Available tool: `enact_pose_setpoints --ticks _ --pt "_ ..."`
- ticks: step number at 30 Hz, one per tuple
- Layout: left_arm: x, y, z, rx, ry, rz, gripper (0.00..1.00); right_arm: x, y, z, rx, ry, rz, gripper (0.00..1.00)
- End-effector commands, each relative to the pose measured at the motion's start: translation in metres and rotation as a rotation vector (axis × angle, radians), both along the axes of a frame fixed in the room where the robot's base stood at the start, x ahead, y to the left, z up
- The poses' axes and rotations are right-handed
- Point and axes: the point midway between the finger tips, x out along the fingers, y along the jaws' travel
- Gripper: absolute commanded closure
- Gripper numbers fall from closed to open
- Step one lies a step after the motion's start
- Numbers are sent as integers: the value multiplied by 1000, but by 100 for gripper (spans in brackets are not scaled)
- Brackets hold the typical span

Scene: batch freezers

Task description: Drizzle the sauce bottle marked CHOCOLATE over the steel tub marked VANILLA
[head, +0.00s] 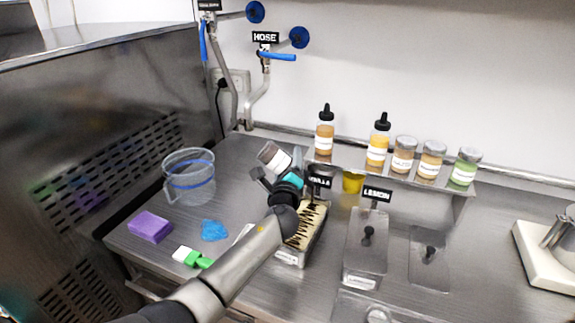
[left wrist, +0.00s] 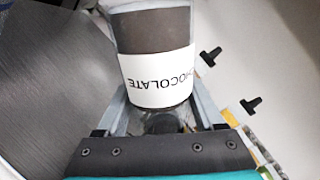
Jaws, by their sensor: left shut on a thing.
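My left gripper (head: 272,178) is shut on the sauce bottle (head: 272,155), above the counter at the far left end of the steel tubs. The bottle is dark with a white label and is tilted in the head view. In the left wrist view the label of the bottle (left wrist: 155,75) reads CHOCOLATE, upside down. The steel tub marked VANILLA (head: 290,258) is below and to the right, partly covered by my arm. Its cream surface carries dark brown streaks. The VANILLA sign (head: 320,181) is partly hidden by my wrist. My right gripper is not in view.
A rack (head: 400,180) behind the tubs holds two squeeze bottles and several jars. A lidded LEMON tub (head: 364,250) stands right of VANILLA.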

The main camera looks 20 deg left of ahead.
Motion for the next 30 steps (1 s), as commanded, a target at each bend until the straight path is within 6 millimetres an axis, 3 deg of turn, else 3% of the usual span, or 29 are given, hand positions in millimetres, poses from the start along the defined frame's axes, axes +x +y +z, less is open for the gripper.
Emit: enact_pose_setpoints --ticks 11,24,30 --pt "0 0 1 -13 -6 -1 97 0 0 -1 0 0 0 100" --pt "0 0 0 -293 -88 0 97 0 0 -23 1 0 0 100" --pt "0 0 1 -340 -101 0 97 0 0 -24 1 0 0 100"
